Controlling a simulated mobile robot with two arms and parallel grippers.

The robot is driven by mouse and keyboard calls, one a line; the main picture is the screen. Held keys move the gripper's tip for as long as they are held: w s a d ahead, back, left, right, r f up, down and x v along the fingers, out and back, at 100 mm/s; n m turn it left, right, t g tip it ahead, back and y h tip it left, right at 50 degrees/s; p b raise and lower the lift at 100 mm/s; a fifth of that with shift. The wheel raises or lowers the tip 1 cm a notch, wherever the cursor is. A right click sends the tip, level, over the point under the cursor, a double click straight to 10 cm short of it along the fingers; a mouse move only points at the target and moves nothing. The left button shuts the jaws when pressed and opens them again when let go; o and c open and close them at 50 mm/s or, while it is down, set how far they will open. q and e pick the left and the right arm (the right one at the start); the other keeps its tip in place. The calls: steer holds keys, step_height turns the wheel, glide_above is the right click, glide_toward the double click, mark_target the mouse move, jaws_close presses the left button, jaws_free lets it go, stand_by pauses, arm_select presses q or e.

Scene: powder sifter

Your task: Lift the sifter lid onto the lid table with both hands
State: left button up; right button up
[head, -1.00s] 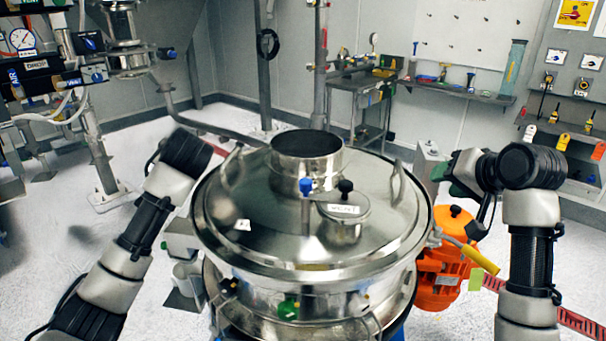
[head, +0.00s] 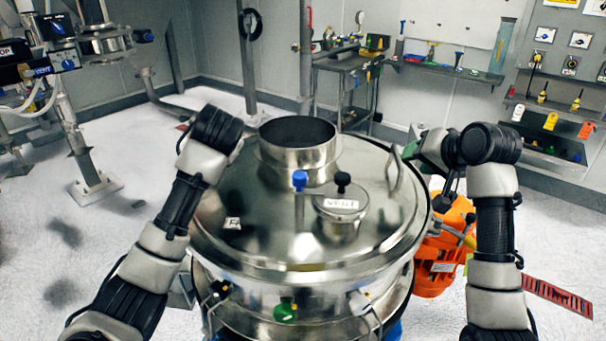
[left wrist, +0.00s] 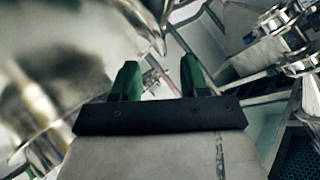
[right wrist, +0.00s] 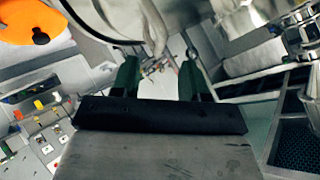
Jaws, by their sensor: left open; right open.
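The round steel sifter lid (head: 270,235) sits on the sifter body (head: 315,305). It has a central open collar (head: 297,140) and a small vent cap (head: 342,208). Its right handle (head: 394,172) stands upright near the rim; its left handle is hidden behind my left wrist in the head view. My right gripper (head: 412,150) is open, just beyond and right of that handle, seemingly not around it. It also shows in the right wrist view (right wrist: 158,80). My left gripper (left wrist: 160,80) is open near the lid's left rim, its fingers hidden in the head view. I cannot identify the lid table.
An orange motor (head: 440,245) stands right of the sifter, close to my right arm. A grey workbench (head: 345,75) and a shelf (head: 445,72) are at the back. Pipework with a post (head: 85,150) stands at left. Floor left of the sifter is clear.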

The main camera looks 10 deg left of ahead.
mark_target(399, 163)
arm_select(q)
steer(key=x, duration=0.7)
steer(key=shift+a, duration=0.1)
arm_select(e)
steer(key=x, duration=0.7)
steer(key=shift+a, duration=0.1)
arm_select(q)
jaws_close()
arm_select(e)
jaws_close()
